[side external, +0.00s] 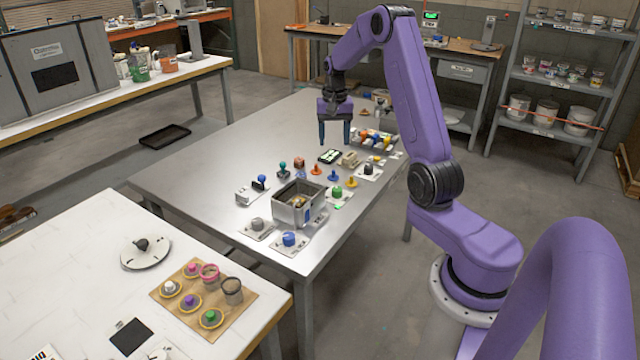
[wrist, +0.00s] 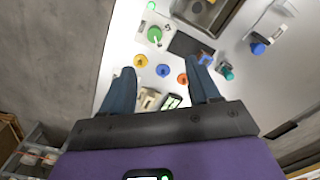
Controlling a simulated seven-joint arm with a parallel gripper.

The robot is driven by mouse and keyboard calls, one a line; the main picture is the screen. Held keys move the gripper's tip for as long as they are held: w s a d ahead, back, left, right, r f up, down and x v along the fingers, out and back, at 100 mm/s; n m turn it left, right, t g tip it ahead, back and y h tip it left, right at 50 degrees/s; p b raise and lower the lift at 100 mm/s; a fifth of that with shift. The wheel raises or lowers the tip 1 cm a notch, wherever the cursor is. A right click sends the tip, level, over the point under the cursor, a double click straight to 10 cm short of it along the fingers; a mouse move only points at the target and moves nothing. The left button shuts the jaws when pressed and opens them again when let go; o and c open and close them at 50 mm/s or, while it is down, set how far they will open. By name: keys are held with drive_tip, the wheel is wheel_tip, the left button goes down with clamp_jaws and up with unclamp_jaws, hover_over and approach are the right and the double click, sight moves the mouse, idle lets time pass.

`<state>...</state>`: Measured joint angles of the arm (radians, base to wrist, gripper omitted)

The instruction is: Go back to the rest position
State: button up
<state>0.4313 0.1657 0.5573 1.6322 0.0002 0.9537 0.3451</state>
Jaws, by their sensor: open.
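My gripper (side external: 335,134) hangs from my purple arm above the far part of the metal table (side external: 200,155). Its two blue-grey fingers are apart and point down, with nothing between them. In the wrist view my gripper (wrist: 163,92) is also open, with small orange, blue and yellow knobbed pieces visible past the fingertips. The fingers look clear of the tabletop pieces. A row of coloured pieces (side external: 375,138) stands to the right of my gripper, near the table's far right edge.
A grey open bin (side external: 299,203) stands near the table's front, with a blue-knobbed piece (side external: 289,239) before it. A black-screened device (side external: 330,156) and several small knobs lie between bin and gripper. The table's left part is clear. A shelf (side external: 560,80) stands at right.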

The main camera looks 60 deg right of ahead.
drive_tip(key=s+a+r+n, duration=0.2)
drive_tip(key=a+n, duration=0.3)
drive_tip(key=a, duration=0.8)
drive_tip(key=s+a+r+n, duration=0.3)
drive_tip(key=a+n, duration=0.3)
drive_tip(key=a, duration=0.7)
drive_tip(key=s+a+n, duration=0.4)
drive_tip(key=s+n, duration=0.2)
drive_tip(key=s, duration=0.6)
drive_tip(key=s+a+n, duration=0.4)
drive_tip(key=s+n, duration=0.2)
drive_tip(key=s, duration=0.6)
drive_tip(key=shift+s, duration=0.4)
